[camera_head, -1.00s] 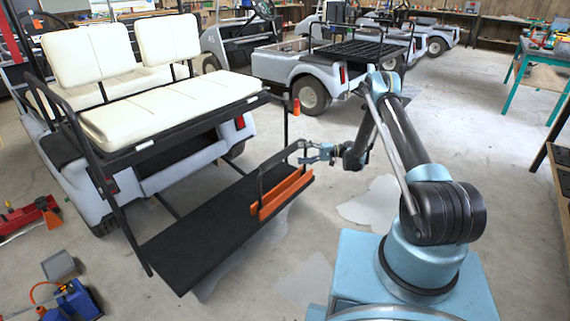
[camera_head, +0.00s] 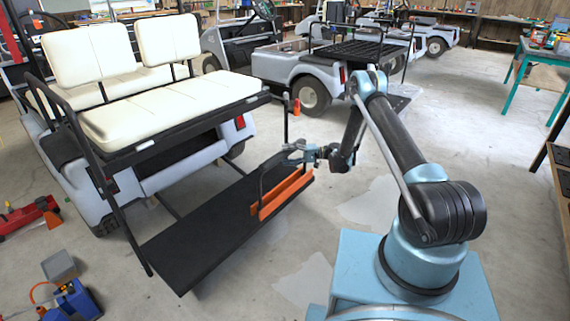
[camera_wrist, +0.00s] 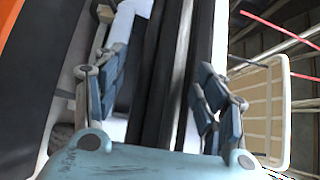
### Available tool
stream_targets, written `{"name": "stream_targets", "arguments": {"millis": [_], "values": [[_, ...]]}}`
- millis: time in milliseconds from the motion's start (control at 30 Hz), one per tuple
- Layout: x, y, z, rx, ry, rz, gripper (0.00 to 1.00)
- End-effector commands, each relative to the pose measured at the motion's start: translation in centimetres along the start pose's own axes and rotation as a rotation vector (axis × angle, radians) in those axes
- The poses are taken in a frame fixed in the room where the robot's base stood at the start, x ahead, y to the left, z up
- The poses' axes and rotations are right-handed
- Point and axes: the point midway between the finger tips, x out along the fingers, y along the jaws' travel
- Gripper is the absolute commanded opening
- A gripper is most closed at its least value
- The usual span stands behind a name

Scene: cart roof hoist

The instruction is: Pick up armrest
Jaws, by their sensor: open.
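The armrest (camera_head: 263,182) is a thin dark curved bar. It stands at the orange holder (camera_head: 284,196) on the right end of the cart's black footplate (camera_head: 205,227). My gripper (camera_head: 287,155) is open at the upper part of the armrest and partly hides it. In the wrist view, my gripper (camera_wrist: 163,62) has its two blue-grey fingers spread on either side of long dark bars (camera_wrist: 160,85), which seem to include the armrest. I cannot tell whether the fingers touch it.
The cart's cream seat (camera_head: 165,110) and black side rail (camera_head: 100,185) are to the left. A small orange object (camera_head: 296,107) stands on the floor behind. A blue tool (camera_head: 72,299) and a red jack (camera_head: 28,215) lie at left.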

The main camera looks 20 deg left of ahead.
Motion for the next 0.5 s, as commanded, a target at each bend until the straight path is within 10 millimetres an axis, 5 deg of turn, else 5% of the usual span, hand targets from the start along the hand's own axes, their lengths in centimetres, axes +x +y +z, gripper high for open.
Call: {"name": "stream_targets", "arguments": {"millis": [67, 333, 500], "values": [[-0.02, 0.0, 0.0, 0.0, 0.0, 0.0, 0.6], [-0.04, 0.02, 0.0, 0.0, 0.0, 0.001, 0.0], [-0.04, 0.0, 0.0, 0.0, 0.0, 0.0, 0.0]]}}
